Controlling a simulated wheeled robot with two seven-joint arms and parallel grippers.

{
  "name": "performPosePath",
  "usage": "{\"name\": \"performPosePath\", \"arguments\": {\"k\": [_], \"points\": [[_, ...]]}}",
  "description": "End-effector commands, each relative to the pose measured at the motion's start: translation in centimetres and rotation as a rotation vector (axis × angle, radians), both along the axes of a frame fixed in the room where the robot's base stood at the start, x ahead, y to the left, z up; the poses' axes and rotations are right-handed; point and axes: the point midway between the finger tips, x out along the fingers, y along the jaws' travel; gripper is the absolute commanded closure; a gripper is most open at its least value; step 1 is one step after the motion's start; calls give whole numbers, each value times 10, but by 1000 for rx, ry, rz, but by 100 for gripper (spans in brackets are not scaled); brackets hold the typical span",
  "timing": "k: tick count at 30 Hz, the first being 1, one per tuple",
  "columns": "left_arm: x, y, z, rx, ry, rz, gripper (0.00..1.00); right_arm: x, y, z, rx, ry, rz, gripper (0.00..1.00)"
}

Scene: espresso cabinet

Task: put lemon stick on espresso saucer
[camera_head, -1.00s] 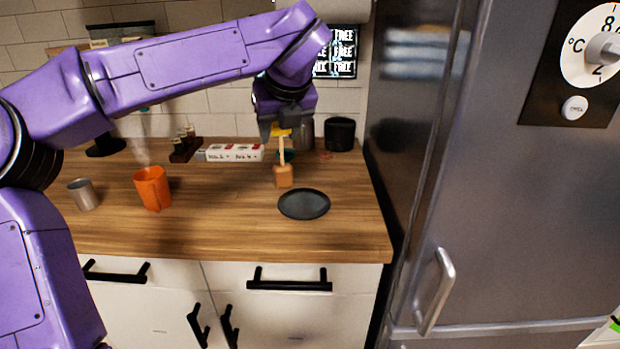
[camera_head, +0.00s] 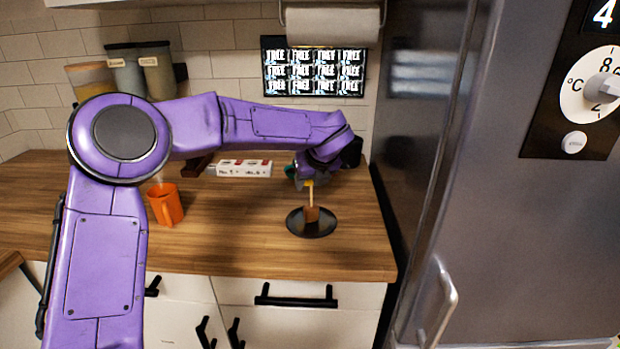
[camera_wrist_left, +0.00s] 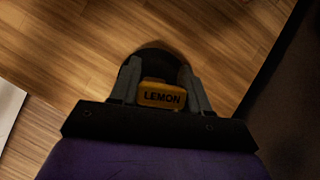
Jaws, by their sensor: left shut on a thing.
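My left gripper (camera_head: 309,183) is shut on the lemon stick (camera_head: 310,196), which hangs upright below it. The stick has a yellow top, a thin pale shaft and a brown block at its lower end. The brown block shows in front of the dark round saucer (camera_head: 296,229), within its outline; I cannot tell whether it touches the saucer. In the left wrist view the stick's yellow top (camera_wrist_left: 161,95), marked LEMON, sits between the fingers, with part of the dark saucer (camera_wrist_left: 153,52) behind it. My right gripper is in neither view.
An orange mug (camera_head: 166,205) stands on the wooden counter (camera_head: 240,235), left of the saucer. A white box (camera_head: 244,168) lies near the back wall. A metal fridge (camera_head: 480,200) bounds the counter on the right. The counter between mug and saucer is clear.

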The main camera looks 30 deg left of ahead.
Motion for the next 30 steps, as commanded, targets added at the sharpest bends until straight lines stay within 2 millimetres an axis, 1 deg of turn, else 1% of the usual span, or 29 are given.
{"name": "performPosePath", "arguments": {"k": [5,6,7,8,15,18,19,23,27,30], "points": [[0,0,-5,0,0,0,99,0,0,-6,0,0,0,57],[0,0,-3,0,0,0,41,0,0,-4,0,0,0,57],[0,0,-3,0,0,0,31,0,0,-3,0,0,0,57],[0,0,-3,0,0,0,28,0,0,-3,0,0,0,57],[0,0,-2,0,0,0,28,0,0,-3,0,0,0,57],[0,-1,5,0,-1,-1,28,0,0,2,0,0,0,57],[-1,-3,6,1,-3,-1,28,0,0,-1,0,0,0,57],[-11,-16,30,2,-6,-3,28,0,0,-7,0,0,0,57],[-23,-33,61,2,-6,-2,28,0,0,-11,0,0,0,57],[-30,-43,80,3,-5,-2,28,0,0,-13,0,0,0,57]]}}
